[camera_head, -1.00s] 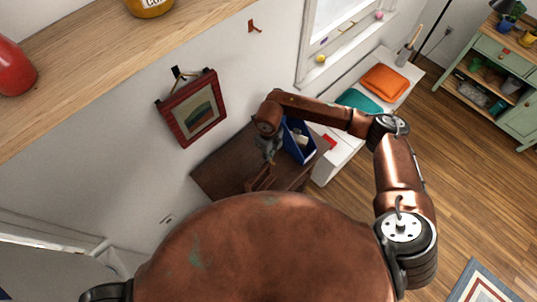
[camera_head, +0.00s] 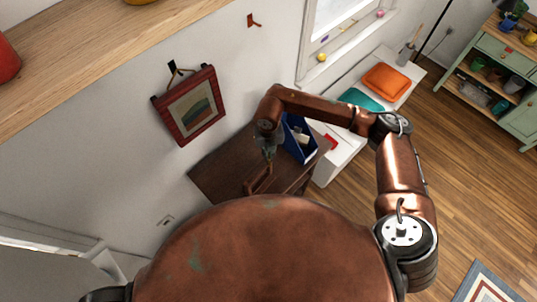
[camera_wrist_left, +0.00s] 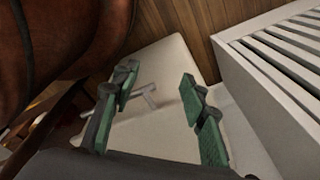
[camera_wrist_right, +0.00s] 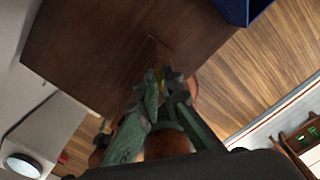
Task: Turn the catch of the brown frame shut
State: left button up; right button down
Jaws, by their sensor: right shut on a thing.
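A small brown frame (camera_head: 260,180) shows at the front of the dark brown cabinet top, just below my right gripper (camera_head: 267,152). In the right wrist view my right gripper (camera_wrist_right: 163,88) has its fingertips close together on a small brass-coloured piece, which seems to be the catch (camera_wrist_right: 160,72). The fingers hide most of it, so I cannot tell which way it is turned. My left gripper (camera_wrist_left: 160,100) is open and empty over a white surface; it is out of the head view.
The dark cabinet (camera_head: 222,160) carries a blue box (camera_head: 298,140) at its right. A red picture frame (camera_head: 188,104) hangs on the wall. A wooden shelf (camera_head: 105,55) crosses the upper left. A grey handle-like bar (camera_wrist_left: 146,93) shows between my left fingers.

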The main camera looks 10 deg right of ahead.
jog(key=m+b, duration=0.1)
jog(key=m, duration=0.3)
jog(key=shift+m, duration=0.3)
jog(key=m, duration=0.5)
dwell(0.3)
jog(key=c, duration=2.1)
grip_release()
jog(key=shift+r, duration=0.1)
notch_tip(320, 180, up, 12)
